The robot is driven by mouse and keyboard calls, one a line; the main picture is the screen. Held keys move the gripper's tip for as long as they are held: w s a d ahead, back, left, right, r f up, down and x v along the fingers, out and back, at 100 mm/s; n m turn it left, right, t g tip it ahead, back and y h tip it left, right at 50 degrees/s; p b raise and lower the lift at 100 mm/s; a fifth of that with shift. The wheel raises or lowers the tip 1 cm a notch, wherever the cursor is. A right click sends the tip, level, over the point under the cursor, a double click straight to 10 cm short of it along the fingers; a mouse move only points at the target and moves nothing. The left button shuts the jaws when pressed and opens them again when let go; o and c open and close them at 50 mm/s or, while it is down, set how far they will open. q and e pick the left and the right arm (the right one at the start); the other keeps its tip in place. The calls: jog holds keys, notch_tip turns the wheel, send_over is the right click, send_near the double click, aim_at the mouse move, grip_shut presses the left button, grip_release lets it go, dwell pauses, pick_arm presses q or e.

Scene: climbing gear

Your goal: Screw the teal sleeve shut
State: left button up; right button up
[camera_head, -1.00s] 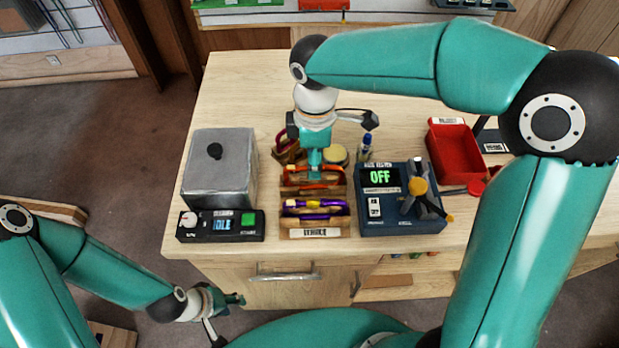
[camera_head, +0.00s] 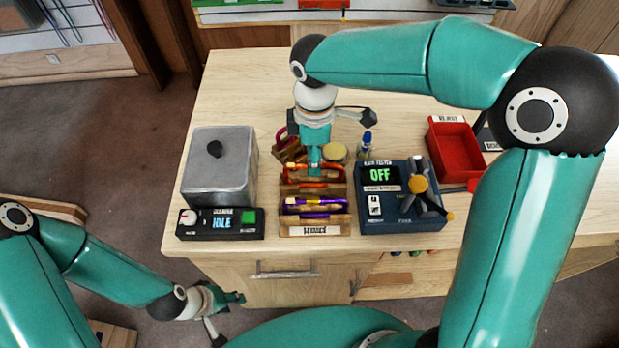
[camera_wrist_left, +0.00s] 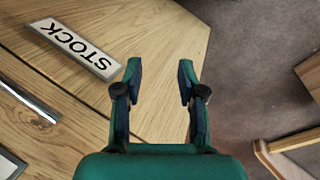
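My right gripper (camera_head: 315,165) points down at the orange carabiner (camera_head: 325,179) in the back part of the wooden rack (camera_head: 316,231). Its fingertips are hidden from above, so I cannot tell whether they grip anything. A purple carabiner (camera_head: 313,208) lies in the rack's front slot. I cannot make out a teal sleeve apart from the teal gripper; it may be hidden beneath it. My left gripper (camera_head: 236,297) hangs low in front of the cabinet, away from the rack. In the left wrist view it (camera_wrist_left: 160,85) is open and empty.
A grey lidded box (camera_head: 220,165) and a control unit (camera_head: 221,223) reading IDLE stand left of the rack. A blue tester (camera_head: 400,208) reading OFF stands right. A red bin (camera_head: 458,150) is further right. The table's back left is clear.

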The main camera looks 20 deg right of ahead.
jog(key=shift+f+b, duration=0.6)
jog(key=shift+f, duration=0.35)
jog(key=shift+s+a+b, duration=0.2)
jog(key=shift+s+b, duration=0.1)
jog(key=shift+s, duration=0.4)
jog(key=shift+r, duration=0.15)
jog(key=shift+d+r+p, duration=0.1)
jog(key=shift+r+p, duration=1.15)
jog(key=shift+r, duration=0.05)
jog(key=shift+w+d+p, duration=0.2)
jog(key=shift+w+p, duration=0.15)
jog(key=shift+w, duration=0.35)
jog(key=shift+f, duration=0.1)
